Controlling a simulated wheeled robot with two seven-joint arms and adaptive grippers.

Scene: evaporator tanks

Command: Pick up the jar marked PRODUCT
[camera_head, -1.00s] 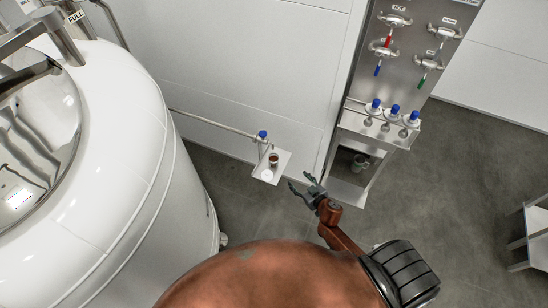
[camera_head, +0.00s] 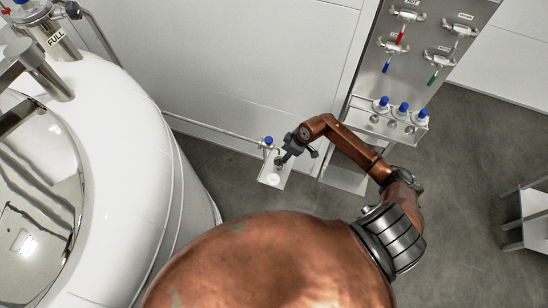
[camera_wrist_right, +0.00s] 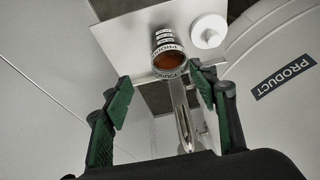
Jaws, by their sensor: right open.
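The jar (camera_wrist_right: 168,58) is a small clear vessel with brown-red contents and a white label partly reading PRODUCT. In the right wrist view it stands on a pale tray (camera_wrist_right: 125,40), just beyond the fingertips. My right gripper (camera_wrist_right: 160,92) is open, with its green-padded fingers spread either side of the line to the jar and no visible grip on it. In the head view the right gripper (camera_head: 283,159) is over the tray's far right part and hides most of the jar. A round white lid-like piece (camera_wrist_right: 208,32) lies on the tray beside the jar. My left gripper is not in view.
A blue-capped sampling tap (camera_head: 268,142) on a pipe stands at the tray. A shiny pipe (camera_wrist_right: 181,108) runs close to the right finger. A large white tank (camera_head: 130,190) is on the left. A steel valve panel (camera_head: 420,70) stands on the right.

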